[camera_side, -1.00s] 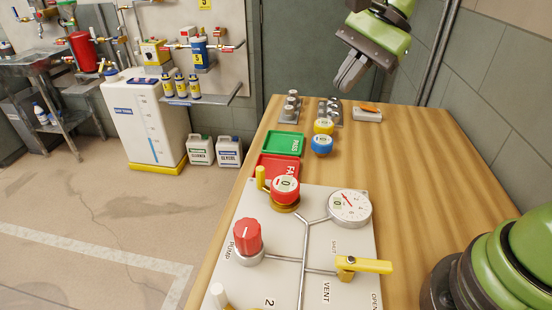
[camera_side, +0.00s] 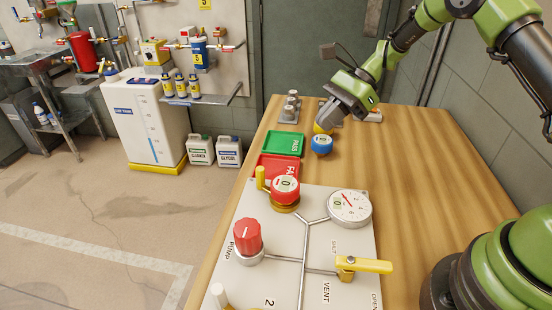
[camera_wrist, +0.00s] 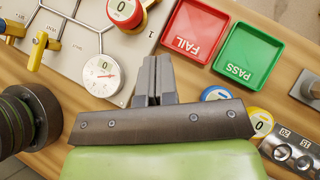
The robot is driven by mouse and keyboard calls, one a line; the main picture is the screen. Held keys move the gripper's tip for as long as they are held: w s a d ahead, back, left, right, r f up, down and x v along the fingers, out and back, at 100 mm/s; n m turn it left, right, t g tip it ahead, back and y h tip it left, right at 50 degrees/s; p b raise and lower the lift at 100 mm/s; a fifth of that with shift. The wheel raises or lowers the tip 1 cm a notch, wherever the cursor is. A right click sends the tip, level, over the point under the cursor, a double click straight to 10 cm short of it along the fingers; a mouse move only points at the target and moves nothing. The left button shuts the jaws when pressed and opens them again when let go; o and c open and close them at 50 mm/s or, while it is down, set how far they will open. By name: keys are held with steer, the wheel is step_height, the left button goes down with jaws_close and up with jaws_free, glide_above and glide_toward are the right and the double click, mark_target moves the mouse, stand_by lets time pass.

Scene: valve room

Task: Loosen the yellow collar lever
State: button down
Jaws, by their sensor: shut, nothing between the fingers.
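A brass-coloured collar (camera_side: 285,208) sits under that gauge. My gripper (camera_side: 328,120) is shut and empty, pointing down at the far part of the table, well apart from the lever. It partly covers the yellow gauge (camera_side: 319,129) in that view. In the wrist view my shut fingers (camera_wrist: 154,66) are over bare wood, with the red gauge (camera_wrist: 124,10) at the top edge.
The white panel (camera_side: 262,262) also carries a red pump knob (camera_side: 247,236), a dial (camera_side: 350,207) and a yellow vent handle (camera_side: 365,266). Red FAIL (camera_side: 270,168) and green PASS (camera_side: 284,144) trays and a blue gauge (camera_side: 322,145) lie beyond.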

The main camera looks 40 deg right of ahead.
mark_target(263, 170)
steer(key=x, duration=1)
steer(key=a, duration=0.2)
steer(key=shift+w+a, duration=0.25)
steer(key=shift+a, duration=0.05)
steer(key=shift+w+a, duration=0.15)
steer(key=shift+a, duration=0.45)
steer(key=shift+a+n+g, duration=0.4)
steer(key=shift+n+g, duration=0.2)
steer(key=shift+n, duration=0.2)
steer(key=shift+w+a+n+g, duration=0.15)
steer(key=shift+a+n+g, duration=0.2)
steer(key=shift+n+g, duration=0.25)
steer(key=shift+a, duration=0.85)
steer(key=shift+s+a+n+g, duration=0.25)
steer(key=shift+a+n+g, duration=0.15)
steer(key=shift+n+g, duration=0.45)
steer(key=shift+s+a, duration=0.5)
steer(key=shift+a, duration=0.4)
steer(key=shift+s+a, duration=0.1)
